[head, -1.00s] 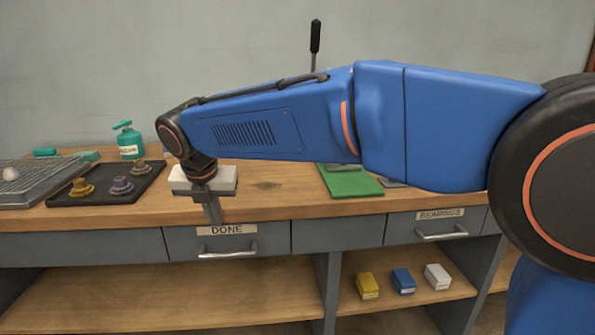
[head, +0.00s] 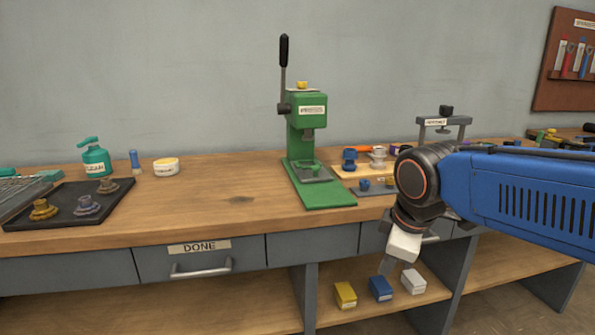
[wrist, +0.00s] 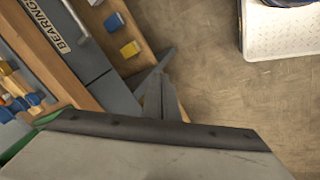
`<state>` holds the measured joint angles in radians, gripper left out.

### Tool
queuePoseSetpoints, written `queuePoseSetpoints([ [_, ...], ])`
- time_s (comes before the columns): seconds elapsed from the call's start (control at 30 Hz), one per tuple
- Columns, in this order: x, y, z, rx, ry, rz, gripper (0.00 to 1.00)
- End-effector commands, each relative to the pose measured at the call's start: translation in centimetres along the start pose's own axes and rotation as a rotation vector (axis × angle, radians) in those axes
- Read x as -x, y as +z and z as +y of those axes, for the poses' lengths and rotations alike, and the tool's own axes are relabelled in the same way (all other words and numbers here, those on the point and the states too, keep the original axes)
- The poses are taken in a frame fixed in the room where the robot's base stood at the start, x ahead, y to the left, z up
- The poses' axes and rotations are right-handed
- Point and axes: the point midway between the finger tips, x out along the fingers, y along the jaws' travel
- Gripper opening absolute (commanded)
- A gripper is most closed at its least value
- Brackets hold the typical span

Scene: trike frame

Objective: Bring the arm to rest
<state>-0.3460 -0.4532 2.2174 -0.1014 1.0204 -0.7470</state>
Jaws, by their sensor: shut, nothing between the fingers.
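My gripper (head: 385,266) is at the right in the head view, hanging below the wrist in front of the bench edge. The white gripper body points down, with the grey fingers below it over the lower shelf area. In the wrist view the fingers (wrist: 161,98) are together with nothing between them. The blue arm comes in from the right edge of the head view.
The bench (head: 235,205) holds a green press (head: 307,145), a black tray (head: 68,205) with fittings and a teal bottle (head: 95,158). Yellow (head: 345,295), blue (head: 380,289) and white (head: 413,281) boxes sit on the lower shelf. The DONE drawer (head: 150,268) is shut.

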Motion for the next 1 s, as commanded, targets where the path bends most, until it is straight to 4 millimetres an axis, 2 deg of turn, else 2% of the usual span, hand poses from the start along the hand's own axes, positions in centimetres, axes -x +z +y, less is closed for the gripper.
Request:
queuePoseSetpoints([
  [0.03,0.0,2.2,-0.6,-0.105,0.007,-0.001,0.0],
  [0.2,-0.8,8.2,-3.3,-0.48,0.025,0.001,0.0],
  [0.4,-2.0,13.4,-6.9,-0.872,0.047,0.01,0.0],
  [0.5,-2.6,14.9,-8.2,-1.005,0.054,0.016,0.0],
  [0.63,-3.1,15.9,-9.2,-1.099,0.06,0.02,0.0],
  [1.0,-3.2,16.1,-9.3,-1.117,0.061,0.02,0.0],
])
